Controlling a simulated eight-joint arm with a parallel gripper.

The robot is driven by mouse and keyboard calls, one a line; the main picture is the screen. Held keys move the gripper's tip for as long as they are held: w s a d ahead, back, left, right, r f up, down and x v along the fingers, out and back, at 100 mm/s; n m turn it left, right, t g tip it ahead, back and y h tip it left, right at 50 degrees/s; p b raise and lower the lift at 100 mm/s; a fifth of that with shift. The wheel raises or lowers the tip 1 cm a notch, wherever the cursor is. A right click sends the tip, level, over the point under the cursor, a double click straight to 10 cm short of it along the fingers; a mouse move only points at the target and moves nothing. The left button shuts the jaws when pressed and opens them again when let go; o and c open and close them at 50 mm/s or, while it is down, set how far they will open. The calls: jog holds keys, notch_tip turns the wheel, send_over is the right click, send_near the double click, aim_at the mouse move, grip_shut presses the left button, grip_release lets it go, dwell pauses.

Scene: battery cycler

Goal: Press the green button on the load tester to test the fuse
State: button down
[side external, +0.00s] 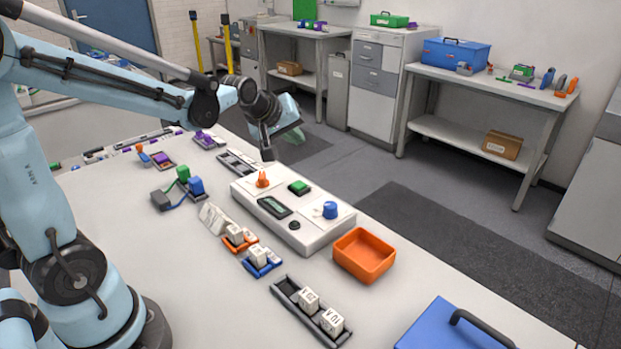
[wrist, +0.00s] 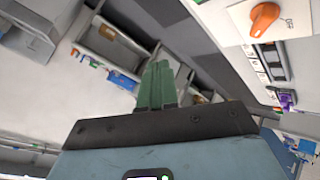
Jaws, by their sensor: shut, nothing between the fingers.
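The load tester (side external: 318,232) is a white box on the table in the side view. Its top carries a green button (side external: 299,187), an orange knob (side external: 262,179), a blue knob (side external: 330,210) and a small display (side external: 274,207). My gripper (side external: 296,136) is above and behind the box, apart from the button. In the wrist view its green fingers (wrist: 157,84) are shut and empty, pointing out toward the room. The orange knob (wrist: 264,19) shows at the upper right there; the green button does not show. I cannot tell which block is the fuse.
An orange tray (side external: 364,256) stands right of the tester. Small holders with white blocks, including a black one (side external: 286,291), lie in front. Green and blue blocks (side external: 196,187) with a cable lie to the left. A blue lidded box (side external: 440,330) is at the front right.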

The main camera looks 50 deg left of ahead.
aim_at(296, 186)
jog(key=shift+f, duration=0.1)
jog(key=shift+f, duration=4.3)
jog(key=shift+f, duration=0.1)
jog(key=shift+f, duration=0.35)
jog(key=shift+f, duration=0.5)
jog(key=shift+r, duration=0.95)
jog(key=shift+r, duration=2.5)
